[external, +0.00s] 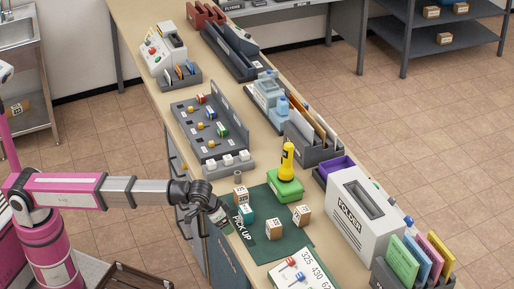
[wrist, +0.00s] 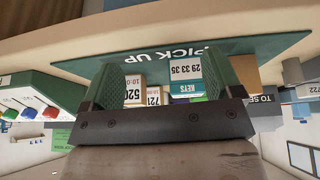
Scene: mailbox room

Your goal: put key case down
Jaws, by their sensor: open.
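The key case (wrist: 186,90) is teal with a white number label. It shows upside down between my fingers in the wrist view. In the external view the teal case (external: 246,213) is on the green PICK UP mat (external: 262,246), near the mat's left edge. My gripper (external: 224,221) is low beside the counter edge, just left of the case. Its green-padded fingers (wrist: 162,82) are apart in the wrist view and not closed on the case. The case's lower part and any contact with a finger are hard to make out.
Small cardboard boxes (external: 273,229) stand on the mat close to the case. A green stamp pad with a yellow bottle (external: 287,163) is behind. A white panel with colored knobs (external: 296,272) lies at the front. A grey key tray (external: 207,128) is farther back.

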